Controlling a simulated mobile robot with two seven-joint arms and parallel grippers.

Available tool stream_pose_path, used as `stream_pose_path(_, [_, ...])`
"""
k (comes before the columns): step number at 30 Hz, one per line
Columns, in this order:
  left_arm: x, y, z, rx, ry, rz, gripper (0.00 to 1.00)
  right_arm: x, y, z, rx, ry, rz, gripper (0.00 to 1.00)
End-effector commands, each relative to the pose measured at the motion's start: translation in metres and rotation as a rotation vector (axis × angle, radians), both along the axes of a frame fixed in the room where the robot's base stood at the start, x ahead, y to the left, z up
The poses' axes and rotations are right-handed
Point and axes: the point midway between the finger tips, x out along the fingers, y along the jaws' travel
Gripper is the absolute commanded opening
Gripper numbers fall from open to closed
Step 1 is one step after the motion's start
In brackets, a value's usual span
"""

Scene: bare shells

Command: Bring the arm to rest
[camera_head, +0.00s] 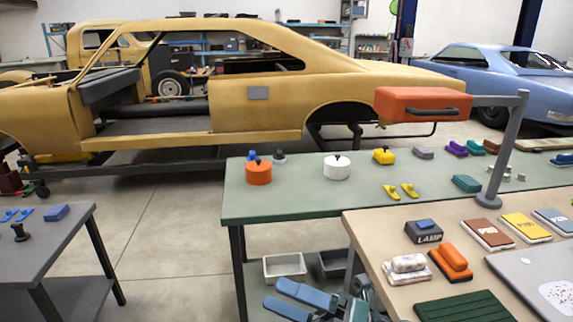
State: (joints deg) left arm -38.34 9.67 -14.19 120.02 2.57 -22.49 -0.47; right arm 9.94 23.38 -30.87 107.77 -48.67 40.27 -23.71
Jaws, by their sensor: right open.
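My right gripper (274,294) shows at the bottom middle of the head view, low in front of the tables. Its two blue-grey fingers point left and are spread apart. I see nothing between them. Part of my right arm (362,294) shows beside the beige table's left edge. The rest of that arm is cut off by the frame. My left gripper is not in view.
A beige table (368,238) with books, a lamp switch box and a laptop (525,275) is at right. A green table (300,205) stands behind it. An orange lamp (420,98) overhangs. A grey table (60,240) is at left, with clear floor between.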

Motion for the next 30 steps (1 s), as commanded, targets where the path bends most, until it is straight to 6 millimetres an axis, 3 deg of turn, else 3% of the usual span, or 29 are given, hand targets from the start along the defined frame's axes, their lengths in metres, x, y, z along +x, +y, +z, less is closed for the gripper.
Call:
stream_pose_path(2, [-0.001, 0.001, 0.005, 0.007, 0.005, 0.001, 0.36, 0.012, -0.02, -0.009, 0.179, 0.306, -0.134, 0.79])
stream_pose_path(4, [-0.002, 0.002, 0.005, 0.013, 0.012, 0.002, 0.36, 0.022, -0.043, -0.032, 0.328, 0.585, -0.255, 0.79])
stream_pose_path(7, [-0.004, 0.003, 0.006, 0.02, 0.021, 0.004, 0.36, 0.02, -0.079, -0.083, 0.528, 0.99, -0.428, 0.79])
stream_pose_path(12, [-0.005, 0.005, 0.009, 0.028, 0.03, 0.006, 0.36, -0.028, -0.124, -0.18, 0.79, 1.577, -0.677, 0.79])
stream_pose_path(15, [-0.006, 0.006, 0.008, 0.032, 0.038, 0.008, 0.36, -0.062, -0.135, -0.215, 0.883, 1.797, -0.77, 0.79])
stream_pose_path(18, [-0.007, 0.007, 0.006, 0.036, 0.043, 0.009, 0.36, -0.086, -0.139, -0.235, 0.938, 1.93, -0.828, 0.79])
stream_pose_path(21, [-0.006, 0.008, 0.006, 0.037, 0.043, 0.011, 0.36, -0.097, -0.141, -0.244, 0.96, 1.991, -0.854, 0.79])
stream_pose_path(27, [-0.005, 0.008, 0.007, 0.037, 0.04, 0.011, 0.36, -0.099, -0.141, -0.246, 0.964, 2.001, -0.858, 0.79])
stream_pose_path(30, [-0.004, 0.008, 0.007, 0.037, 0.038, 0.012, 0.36, -0.099, -0.141, -0.246, 0.962, 2.001, -0.858, 0.71])
